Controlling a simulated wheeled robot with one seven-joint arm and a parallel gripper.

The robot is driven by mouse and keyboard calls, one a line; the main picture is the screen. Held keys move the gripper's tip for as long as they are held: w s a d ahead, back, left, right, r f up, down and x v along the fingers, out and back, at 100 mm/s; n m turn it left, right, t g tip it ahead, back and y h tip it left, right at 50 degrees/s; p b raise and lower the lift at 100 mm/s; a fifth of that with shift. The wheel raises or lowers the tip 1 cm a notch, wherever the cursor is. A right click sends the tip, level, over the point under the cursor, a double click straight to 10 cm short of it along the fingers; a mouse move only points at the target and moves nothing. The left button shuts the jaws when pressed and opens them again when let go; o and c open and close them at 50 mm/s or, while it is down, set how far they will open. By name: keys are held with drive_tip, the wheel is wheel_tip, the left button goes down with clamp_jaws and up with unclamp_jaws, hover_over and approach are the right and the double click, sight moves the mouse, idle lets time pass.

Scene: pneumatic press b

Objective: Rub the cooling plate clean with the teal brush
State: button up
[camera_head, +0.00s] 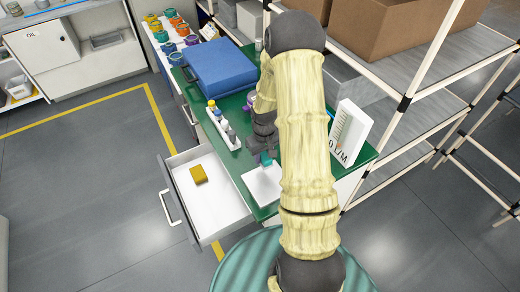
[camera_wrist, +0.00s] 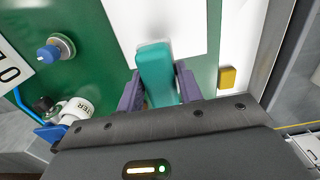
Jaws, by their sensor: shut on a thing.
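The teal brush (camera_wrist: 156,72) is clamped between the purple fingers of my gripper (camera_wrist: 160,92) in the wrist view. In the head view only a small teal bit of the brush (camera_head: 266,160) shows below my gripper (camera_head: 264,154). The white cooling plate (camera_head: 262,186) lies on the green bench top, partly covered by my arm. In the wrist view the cooling plate (camera_wrist: 118,22) is at the top, and the brush's far end overlaps its near edge. I cannot tell whether the brush touches the plate.
An open white drawer (camera_head: 222,208) holds a yellow block (camera_head: 198,174), left of the plate. A white rack (camera_head: 222,128) with several small items and a blue case (camera_head: 220,72) stand on the bench. A flow gauge (camera_head: 350,132) stands right of my arm, near shelving (camera_head: 410,98).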

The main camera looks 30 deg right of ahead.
drive_tip(key=shift+r+p, duration=0.45)
drive_tip(key=shift+r, duration=0.45)
drive_tip(key=shift+w+a, duration=0.1)
